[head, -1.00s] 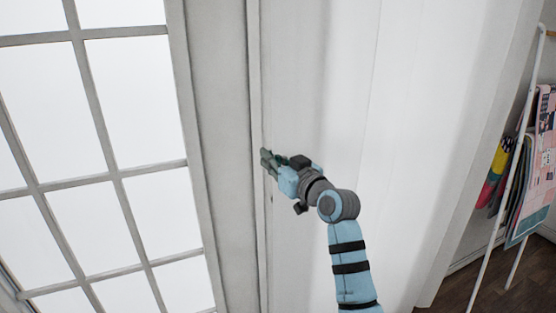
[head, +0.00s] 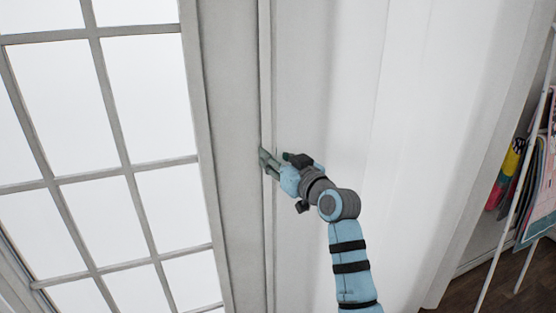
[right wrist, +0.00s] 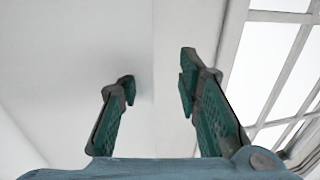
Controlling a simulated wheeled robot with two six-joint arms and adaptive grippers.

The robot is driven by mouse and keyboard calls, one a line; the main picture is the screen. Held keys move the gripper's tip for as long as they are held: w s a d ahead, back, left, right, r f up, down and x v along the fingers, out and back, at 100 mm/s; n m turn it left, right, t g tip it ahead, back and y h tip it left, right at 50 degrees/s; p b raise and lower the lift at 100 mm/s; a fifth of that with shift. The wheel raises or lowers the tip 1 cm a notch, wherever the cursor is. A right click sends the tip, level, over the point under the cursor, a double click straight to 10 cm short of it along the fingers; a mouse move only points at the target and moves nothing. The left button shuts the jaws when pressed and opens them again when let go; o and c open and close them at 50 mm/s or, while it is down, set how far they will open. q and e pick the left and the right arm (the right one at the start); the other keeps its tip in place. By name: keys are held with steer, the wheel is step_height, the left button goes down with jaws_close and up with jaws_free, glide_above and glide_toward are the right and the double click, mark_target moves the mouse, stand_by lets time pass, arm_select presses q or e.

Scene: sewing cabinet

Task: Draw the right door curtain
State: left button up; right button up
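The right door curtain (head: 385,110) appears as a pale, nearly flat hanging sheet with faint vertical folds, right of the paned door. Its left edge lies along a narrow vertical strip (head: 265,60). My right gripper (head: 265,160) is at this edge, at about mid-height in the head view. In the right wrist view its two green fingers (right wrist: 158,85) stand apart, with a pale surface and a vertical edge showing between them. I see nothing clamped, and cannot tell whether the fingers touch the curtain. My left gripper is not in view.
The white paned door (head: 118,110) stands at the left, with a wide grey frame post (head: 225,120) between it and the curtain. At the right are a white leaning rack (head: 530,180), hanging colourful fabrics (head: 508,172) and dark wooden floor (head: 470,290).

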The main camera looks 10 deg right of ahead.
steer(key=v, duration=1.2)
steer(key=shift+w, duration=0.1)
